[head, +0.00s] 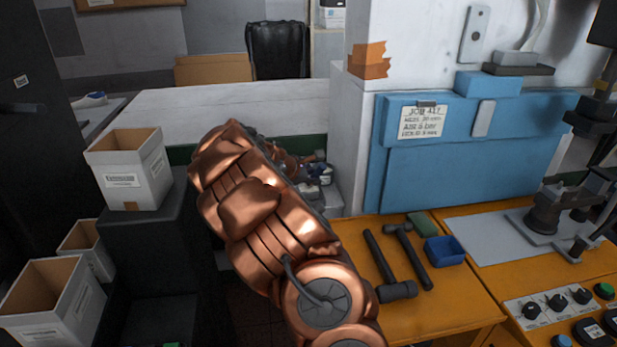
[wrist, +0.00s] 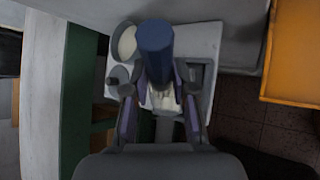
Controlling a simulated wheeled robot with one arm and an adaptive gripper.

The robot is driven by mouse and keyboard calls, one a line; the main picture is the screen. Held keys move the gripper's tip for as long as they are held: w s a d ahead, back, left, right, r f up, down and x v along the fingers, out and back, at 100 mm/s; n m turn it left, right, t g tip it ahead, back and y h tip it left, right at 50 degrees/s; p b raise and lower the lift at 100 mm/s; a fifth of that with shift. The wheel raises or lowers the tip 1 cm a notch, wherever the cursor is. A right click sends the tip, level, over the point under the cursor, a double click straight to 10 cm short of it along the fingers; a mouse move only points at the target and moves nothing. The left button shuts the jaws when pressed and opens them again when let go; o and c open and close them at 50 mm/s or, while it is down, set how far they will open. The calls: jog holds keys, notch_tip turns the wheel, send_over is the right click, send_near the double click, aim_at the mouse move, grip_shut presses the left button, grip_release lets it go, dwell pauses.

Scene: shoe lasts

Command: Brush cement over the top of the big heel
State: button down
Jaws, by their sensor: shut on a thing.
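In the wrist view, my gripper (wrist: 158,92) is shut on a brush with a thick blue handle (wrist: 155,48). Pale bristles or a pale part show below the handle, between the fingers. The brush is over a white tray (wrist: 210,32). A round grey pot (wrist: 126,41) with cream-coloured contents, likely the cement, stands on the tray to the left of the handle. A grey block (wrist: 206,72), perhaps the big heel, is right of the handle, partly hidden by a finger. A smaller grey piece (wrist: 118,76) is by the left finger. In the head view my copper arm hides most of this.
White cartons (head: 130,170) stand at left. A white counter (head: 220,112) lies behind my arm.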

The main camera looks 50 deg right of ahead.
jog(key=shift+s+d, duration=1.25)
jog(key=shift+d, duration=0.2)
jog(key=shift+w, duration=0.1)
jog(key=shift+w+a, duration=1.3)
jog(key=shift+a, duration=0.25)
jog(key=shift+w+a, duration=1.3)
jog(key=shift+a, duration=0.25)
notch_tip(320, 180, up, 6)
jog(key=p, duration=0.4)
